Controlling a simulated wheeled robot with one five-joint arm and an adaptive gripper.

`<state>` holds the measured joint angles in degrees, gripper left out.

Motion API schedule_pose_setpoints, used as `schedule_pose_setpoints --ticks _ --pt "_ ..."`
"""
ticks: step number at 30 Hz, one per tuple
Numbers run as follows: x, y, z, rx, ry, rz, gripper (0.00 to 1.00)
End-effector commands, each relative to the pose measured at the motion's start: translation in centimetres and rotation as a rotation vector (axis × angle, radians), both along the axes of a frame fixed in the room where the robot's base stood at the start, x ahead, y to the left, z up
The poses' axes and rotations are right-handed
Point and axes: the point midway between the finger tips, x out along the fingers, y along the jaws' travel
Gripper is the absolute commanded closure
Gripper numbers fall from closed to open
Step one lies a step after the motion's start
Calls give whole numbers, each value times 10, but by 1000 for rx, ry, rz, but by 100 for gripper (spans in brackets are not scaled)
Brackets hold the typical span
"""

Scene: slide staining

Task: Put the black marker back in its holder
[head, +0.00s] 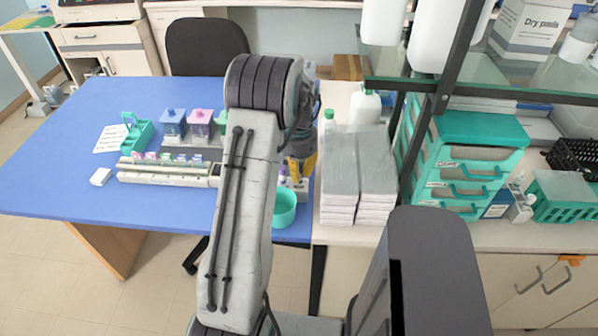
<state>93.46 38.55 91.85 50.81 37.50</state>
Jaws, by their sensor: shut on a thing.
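My gripper (301,168), with yellow-orange fingers, is at the right edge of the blue table, partly behind my arm. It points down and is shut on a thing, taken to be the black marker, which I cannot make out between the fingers. Just below and beside the fingers is a small pale holder (300,187) with purple-and-white items at its left. My gripper and arm hide much of it. I cannot tell whether the marker touches the holder.
A teal bowl (284,212) stands just in front of the holder. Stacked grey-white packs (340,175) and a white bottle (365,108) stand at right. Staining jars (173,124) and a long slide rack (165,173) are at left. The blue table's (60,150) left part is clear.

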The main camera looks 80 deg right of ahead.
Motion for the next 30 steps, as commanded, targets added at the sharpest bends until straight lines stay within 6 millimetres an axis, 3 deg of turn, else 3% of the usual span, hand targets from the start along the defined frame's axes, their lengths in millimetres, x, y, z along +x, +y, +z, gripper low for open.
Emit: schedule_pose_setpoints --ticks 18,19,26,30 --pt "0 0 -3 0 0 0 100" --pt "0 0 -3 0 0 0 84" --pt "0 0 -3 0 0 0 63" --pt "0 0 -3 0 0 0 62"
